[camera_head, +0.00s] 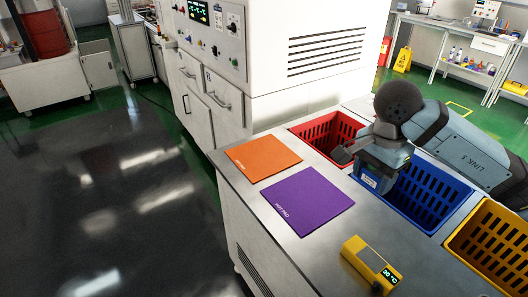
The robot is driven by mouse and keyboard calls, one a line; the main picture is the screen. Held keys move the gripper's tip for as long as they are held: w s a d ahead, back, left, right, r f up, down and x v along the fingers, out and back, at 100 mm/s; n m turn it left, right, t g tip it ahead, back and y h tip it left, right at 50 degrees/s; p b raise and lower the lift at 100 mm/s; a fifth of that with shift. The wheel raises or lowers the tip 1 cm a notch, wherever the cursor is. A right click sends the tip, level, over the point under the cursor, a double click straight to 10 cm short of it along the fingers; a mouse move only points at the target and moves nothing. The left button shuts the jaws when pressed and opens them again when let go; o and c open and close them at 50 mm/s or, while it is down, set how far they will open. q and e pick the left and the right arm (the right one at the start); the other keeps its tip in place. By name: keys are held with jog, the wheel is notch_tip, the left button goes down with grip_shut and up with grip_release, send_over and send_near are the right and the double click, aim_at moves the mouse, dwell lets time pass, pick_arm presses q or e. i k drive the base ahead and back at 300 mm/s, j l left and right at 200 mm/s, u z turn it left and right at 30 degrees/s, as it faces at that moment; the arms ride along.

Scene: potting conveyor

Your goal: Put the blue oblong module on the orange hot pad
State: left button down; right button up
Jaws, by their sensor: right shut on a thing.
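The orange hot pad (263,157) lies flat on the steel counter, at its far left part, with nothing on it. My right gripper (376,172) hangs over the front edge of the blue crate, to the right of the pads. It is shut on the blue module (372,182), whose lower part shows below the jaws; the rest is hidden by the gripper. The module is apart from the orange pad. My left gripper is out of view.
A purple hot pad (307,201) lies in front of the orange one. A yellow module (365,260) with a display lies nearer on the counter (322,262). Red (318,131), blue (433,207) and yellow (480,252) crates line the right side. A white machine (268,75) stands behind.

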aim_at(258, 151)
jog(key=i+j, duration=1.15)
jog(key=i, duration=0.2)
